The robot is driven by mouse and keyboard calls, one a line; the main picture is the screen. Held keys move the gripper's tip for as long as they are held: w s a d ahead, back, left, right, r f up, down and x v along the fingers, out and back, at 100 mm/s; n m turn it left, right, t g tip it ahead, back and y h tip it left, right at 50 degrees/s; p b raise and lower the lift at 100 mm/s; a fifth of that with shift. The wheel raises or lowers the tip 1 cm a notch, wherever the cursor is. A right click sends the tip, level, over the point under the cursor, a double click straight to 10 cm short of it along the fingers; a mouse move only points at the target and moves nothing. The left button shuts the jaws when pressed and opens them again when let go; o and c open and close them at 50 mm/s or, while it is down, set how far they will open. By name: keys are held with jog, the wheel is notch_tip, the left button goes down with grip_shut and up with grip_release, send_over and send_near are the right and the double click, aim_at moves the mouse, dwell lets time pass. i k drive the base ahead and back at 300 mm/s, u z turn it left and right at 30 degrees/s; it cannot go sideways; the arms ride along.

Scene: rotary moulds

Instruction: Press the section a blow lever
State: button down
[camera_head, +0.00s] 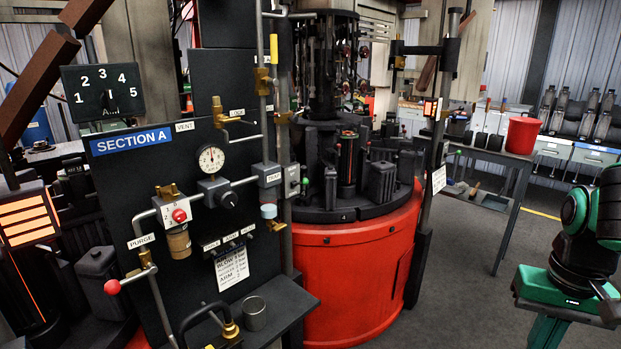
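The dark section A panel (115,185) stands at the left, with a blue "SECTION A" sign (131,140) at its top. A row of small labels (230,238) sits at the panel's lower right, above a white card (232,268) on which "BLOW" can be read. The labels are too small to read surely, and I cannot tell which control is the blow lever. A lever with a red ball (112,287) is at the lower left, below the "PURGE" label (141,240).
A round pressure gauge (211,158), a red button (179,215) and pipes stick out from the panel. A metal cup (255,313) stands on the shelf below. The red rotary machine (350,270) is right of the panel. Grey floor (460,290) is clear farther right.

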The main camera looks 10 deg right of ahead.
aim_at(305, 181)
jog(key=k, duration=1.1)
jog(key=u, duration=0.2)
jog(key=i, duration=2.25)
jog(key=z, duration=0.05)
